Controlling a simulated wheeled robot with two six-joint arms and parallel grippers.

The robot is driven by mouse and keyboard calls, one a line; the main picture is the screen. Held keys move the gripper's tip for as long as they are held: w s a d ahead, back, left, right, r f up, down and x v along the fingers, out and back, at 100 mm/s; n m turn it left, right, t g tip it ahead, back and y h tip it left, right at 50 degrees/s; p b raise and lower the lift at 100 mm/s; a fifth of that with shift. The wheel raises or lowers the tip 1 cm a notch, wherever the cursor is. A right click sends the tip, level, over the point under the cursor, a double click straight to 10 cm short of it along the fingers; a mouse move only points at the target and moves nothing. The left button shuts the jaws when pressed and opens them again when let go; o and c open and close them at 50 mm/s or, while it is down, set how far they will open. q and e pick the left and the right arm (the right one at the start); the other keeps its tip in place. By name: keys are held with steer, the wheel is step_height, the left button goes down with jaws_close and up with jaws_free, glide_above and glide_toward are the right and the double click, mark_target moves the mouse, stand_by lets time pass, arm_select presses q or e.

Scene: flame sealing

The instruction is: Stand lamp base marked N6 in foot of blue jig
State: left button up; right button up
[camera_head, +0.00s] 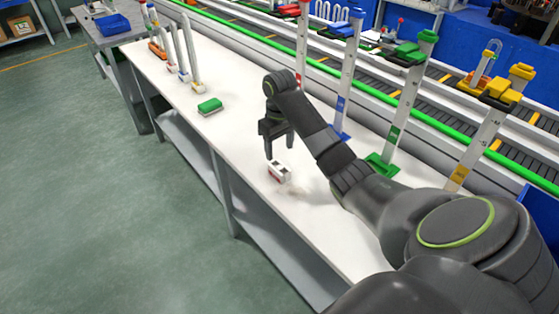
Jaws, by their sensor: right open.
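A small white block with red and dark parts (278,172), perhaps a lamp base, lies on the white table; its marking is too small to read. My right gripper (279,152) is open just above and behind it, fingers pointing down, with nothing seen between them. The blue jig (346,75) stands upright behind my right arm, with a blue top. Its blue foot (342,134) is low on the table and partly hidden by my arm. No N6 mark can be made out. My left gripper is out of view.
A red jig (302,45), green jig (405,100) and yellow jig (485,135) stand along the conveyor side (420,115). A green block (210,106) lies on the table (235,135). White bent tubes (190,55) stand at the far end. The table's left front is clear.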

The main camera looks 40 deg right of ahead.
steer(key=shift+r+p, duration=1.45)
steer(key=shift+r, duration=0.4)
steer(key=shift+f, duration=0.1)
